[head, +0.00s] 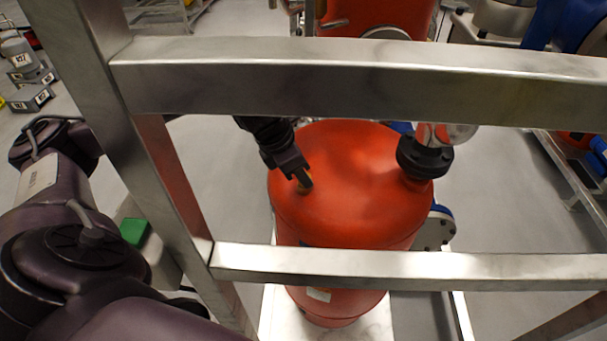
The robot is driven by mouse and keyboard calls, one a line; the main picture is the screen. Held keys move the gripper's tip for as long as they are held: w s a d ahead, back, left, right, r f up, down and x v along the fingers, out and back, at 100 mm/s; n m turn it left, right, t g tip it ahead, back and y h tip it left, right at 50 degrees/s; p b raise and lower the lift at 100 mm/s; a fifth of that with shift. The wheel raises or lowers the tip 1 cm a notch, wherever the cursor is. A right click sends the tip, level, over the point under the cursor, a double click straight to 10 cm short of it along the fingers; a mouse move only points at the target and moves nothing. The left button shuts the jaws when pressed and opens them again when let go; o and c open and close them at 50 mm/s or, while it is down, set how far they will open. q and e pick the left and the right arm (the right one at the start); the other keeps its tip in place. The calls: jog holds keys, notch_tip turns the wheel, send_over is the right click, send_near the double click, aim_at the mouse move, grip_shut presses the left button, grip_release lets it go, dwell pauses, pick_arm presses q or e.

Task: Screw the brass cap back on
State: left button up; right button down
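The orange-red vessel (350,215) stands upright in the middle of the head view, behind a metal frame. My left gripper (304,184) reaches down from the upper left to the left part of its domed top. A small brass-coloured piece, apparently the brass cap (306,180), shows at the fingertips. The fingers hide most of it, so I cannot tell whether they grip it or stand around it, or whether it touches the vessel. My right gripper is out of view.
Metal rails cross in front of the vessel, an upper rail (360,80) and a lower rail (400,264), joined to a left post (160,150). A black flange (424,158) with a glass piece stands on the vessel's right shoulder. Grey labelled boxes (32,98) lie far left.

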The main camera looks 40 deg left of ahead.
pick_arm(q)
jog(key=o, duration=0.3)
jog(key=shift+s+a, duration=0.1)
jog(key=shift+a, duration=0.2)
jog(key=shift+d, duration=0.2)
jog(key=shift+r, duration=0.4)
jog(key=p+v, duration=0.1)
jog(key=v, duration=0.6)
jog(key=shift+s+a+p, duration=0.1)
jog(key=shift+a+p, duration=0.15)
jog(key=shift+p, duration=0.1)
jog(key=shift+f, duration=0.1)
